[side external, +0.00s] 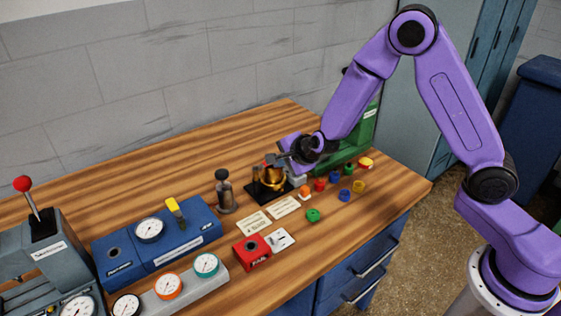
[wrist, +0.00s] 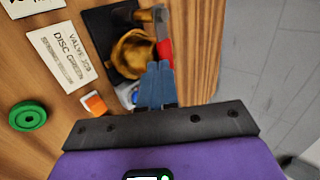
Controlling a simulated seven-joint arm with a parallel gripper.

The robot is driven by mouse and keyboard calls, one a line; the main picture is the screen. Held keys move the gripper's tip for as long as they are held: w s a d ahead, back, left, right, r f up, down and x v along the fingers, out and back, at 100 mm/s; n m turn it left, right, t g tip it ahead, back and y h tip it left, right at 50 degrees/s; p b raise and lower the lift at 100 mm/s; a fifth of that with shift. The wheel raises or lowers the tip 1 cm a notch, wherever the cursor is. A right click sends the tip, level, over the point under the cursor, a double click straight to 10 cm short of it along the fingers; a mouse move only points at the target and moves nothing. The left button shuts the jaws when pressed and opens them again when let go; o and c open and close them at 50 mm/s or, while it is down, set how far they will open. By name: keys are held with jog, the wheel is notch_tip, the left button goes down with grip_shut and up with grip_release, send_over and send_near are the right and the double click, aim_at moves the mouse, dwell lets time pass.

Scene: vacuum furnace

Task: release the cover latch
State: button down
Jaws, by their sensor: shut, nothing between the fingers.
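A gold, round, bowl-like part (side external: 275,178) sits on a black base plate (side external: 254,191) near the far middle of the bench. It also shows in the wrist view (wrist: 133,55). A grey bar with a red end (wrist: 164,46) lies along its right side; this may be the cover latch, but I cannot tell for sure. My gripper (wrist: 156,66) is shut and empty, its fingertips together close to the red end. I cannot tell whether they touch it. In the side view, my gripper (side external: 279,158) hangs over the gold part and hides some of it.
Several coloured knobs, including a green ring (side external: 313,215), lie in front. A green machine (side external: 358,130) is behind right.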

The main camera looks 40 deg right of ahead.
jog(key=shift+w+d+n+y, duration=0.4)
jog(key=shift+w+n+y, duration=0.15)
jog(key=shift+n+y, duration=0.4)
jog(key=shift+w+d+n+g+y, duration=0.2)
jog(key=shift+w+n+g+y, duration=0.3)
jog(key=shift+n, duration=0.55)
jog(key=shift+w+n+g+y, duration=0.45)
jog(key=shift+w+n+y, duration=0.25)
jog(key=shift+n+y, duration=0.35)
jog(key=shift+w+n+g+y, duration=0.45)
jog(key=shift+w+n+y, duration=0.25)
jog(key=shift+n, duration=0.55)
jog(key=shift+w+a, duration=0.25)
jog(key=shift+w, duration=0.45)
jog(key=shift+w+a, duration=0.25)
jog(key=shift+w, duration=0.4)
jog(key=shift+w+a, duration=0.75)
jog(key=shift+w, duration=0.1)
jog(key=shift+a, duration=0.1)
jog(key=d+r, duration=0.6)
jog(key=d, duration=0.5)
jog(key=shift+d+r, duration=0.2)
jog(key=shift+r, duration=0.2)
